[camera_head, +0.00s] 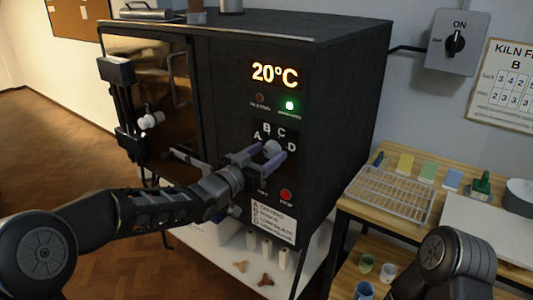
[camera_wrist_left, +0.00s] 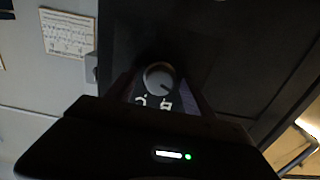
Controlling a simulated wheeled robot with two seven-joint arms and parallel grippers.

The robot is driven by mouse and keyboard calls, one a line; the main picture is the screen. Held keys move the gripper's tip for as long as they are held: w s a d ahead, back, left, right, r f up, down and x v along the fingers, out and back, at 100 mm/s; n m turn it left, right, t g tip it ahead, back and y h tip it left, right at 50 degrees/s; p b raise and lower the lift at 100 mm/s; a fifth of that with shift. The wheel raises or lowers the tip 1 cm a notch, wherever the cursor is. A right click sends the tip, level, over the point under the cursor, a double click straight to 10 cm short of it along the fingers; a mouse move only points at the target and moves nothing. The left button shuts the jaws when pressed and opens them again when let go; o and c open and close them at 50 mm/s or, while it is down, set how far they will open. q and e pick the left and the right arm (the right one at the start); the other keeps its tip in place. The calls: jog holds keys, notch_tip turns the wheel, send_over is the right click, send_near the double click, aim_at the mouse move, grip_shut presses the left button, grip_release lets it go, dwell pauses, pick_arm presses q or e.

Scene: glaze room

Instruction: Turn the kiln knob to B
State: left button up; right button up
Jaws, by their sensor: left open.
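The kiln (camera_head: 330,110) is a large dark box with a glass door on its left. Its knob (camera_head: 272,148) is a round, pale grey dial on the front panel, with the letters A, B, C and D around its top. My left gripper (camera_head: 268,153) is at the panel with its fingers open, one on each side of the knob. I cannot tell whether they touch it. In the left wrist view the knob (camera_wrist_left: 159,77) is between the fingers, and two letters show upside down below it. Where the knob points is unclear. My right gripper is out of view.
The display (camera_head: 275,74) reads 20°C, with a green light (camera_head: 289,105) lit below it. A red button (camera_head: 286,195) is low on the panel. A wall switch (camera_head: 457,43) is at ON. A wooden table (camera_head: 390,220) with a wire rack (camera_head: 388,193) stands right.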

pick_arm(q)
jog(key=shift+c, duration=0.2)
jog(key=c, duration=1.2)
jog(key=shift+o, duration=0.2)
